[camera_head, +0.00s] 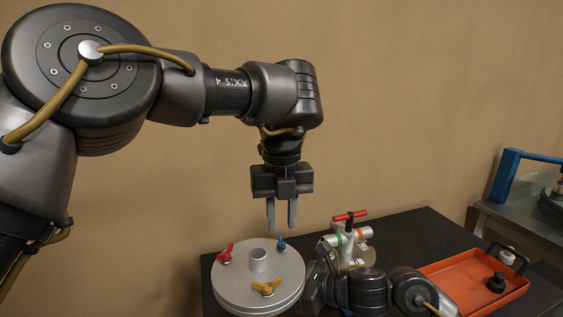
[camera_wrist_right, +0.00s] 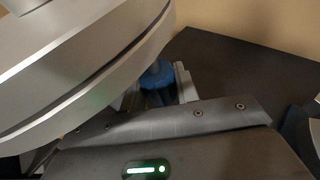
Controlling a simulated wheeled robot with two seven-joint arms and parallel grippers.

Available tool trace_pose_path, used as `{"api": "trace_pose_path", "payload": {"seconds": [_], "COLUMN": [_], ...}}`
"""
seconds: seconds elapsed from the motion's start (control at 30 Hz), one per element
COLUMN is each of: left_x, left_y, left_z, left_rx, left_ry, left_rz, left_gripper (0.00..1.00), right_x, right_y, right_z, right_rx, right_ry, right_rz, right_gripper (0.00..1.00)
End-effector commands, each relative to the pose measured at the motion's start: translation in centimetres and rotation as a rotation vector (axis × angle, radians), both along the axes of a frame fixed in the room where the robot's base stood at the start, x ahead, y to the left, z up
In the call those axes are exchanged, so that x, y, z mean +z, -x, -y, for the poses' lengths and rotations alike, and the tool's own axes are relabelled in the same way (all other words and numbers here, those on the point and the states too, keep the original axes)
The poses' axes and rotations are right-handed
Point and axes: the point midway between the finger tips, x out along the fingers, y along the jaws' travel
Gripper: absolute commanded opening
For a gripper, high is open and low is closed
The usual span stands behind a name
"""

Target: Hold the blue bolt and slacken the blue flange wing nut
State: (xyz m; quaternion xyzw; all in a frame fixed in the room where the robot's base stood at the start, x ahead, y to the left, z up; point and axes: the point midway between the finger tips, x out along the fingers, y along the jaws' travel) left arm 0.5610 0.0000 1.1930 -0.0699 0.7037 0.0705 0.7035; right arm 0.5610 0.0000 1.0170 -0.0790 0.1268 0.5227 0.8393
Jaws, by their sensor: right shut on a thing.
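The blue flange wing nut (camera_head: 281,243) sits near the back right rim of a round grey metal flange (camera_head: 235,273). My left gripper (camera_head: 282,226) points down just above the blue wing nut, its two fingers apart with nothing between them. In the right wrist view, the blue bolt (camera_wrist_right: 157,75) shows below the underside of the flange (camera_wrist_right: 85,60). My right gripper (camera_wrist_right: 160,86) is shut on the blue bolt from the side. In the head view, its fingertips are hidden behind the arm and flange.
The flange also carries a red wing nut (camera_head: 225,254), a yellow wing nut (camera_head: 267,288) and a central pipe stub (camera_head: 258,261). A valve with a red handle (camera_head: 350,216) stands close on the right. An orange tray (camera_head: 450,280) holding dark parts lies farther right on the dark table (camera_head: 418,231).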

Motion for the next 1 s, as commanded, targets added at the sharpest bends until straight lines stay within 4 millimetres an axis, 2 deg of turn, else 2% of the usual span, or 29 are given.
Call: {"api": "trace_pose_path", "payload": {"seconds": [0.4, 0.9, 0.93, 1.0], "left_x": [-3.2, -3.5, -3.5, -3.5], "left_y": [0.0, 0.0, 0.0, 0.0], "left_z": [0.0, 0.0, 0.0, 0.0], "left_rx": [0.001, 0.001, 0.001, 0.001], "left_ry": [0.0, 0.002, 0.001, 0.001], "left_rz": [-0.001, 0.0, 0.0, 0.0], "left_gripper": [0.25, 0.25, 0.24, 0.15], "right_x": [-0.1, -0.1, -0.1, -0.1], "right_y": [0.0, 0.0, 0.0, 0.0], "right_z": [0.0, 0.0, 0.0, 0.0], "right_rx": [0.0, 0.0, 0.0, 0.0], "right_ry": [0.002, 0.002, 0.002, 0.002], "right_rz": [-0.001, -0.001, -0.001, -0.001], "right_gripper": [0.1, 0.1, 0.1, 0.1]}}
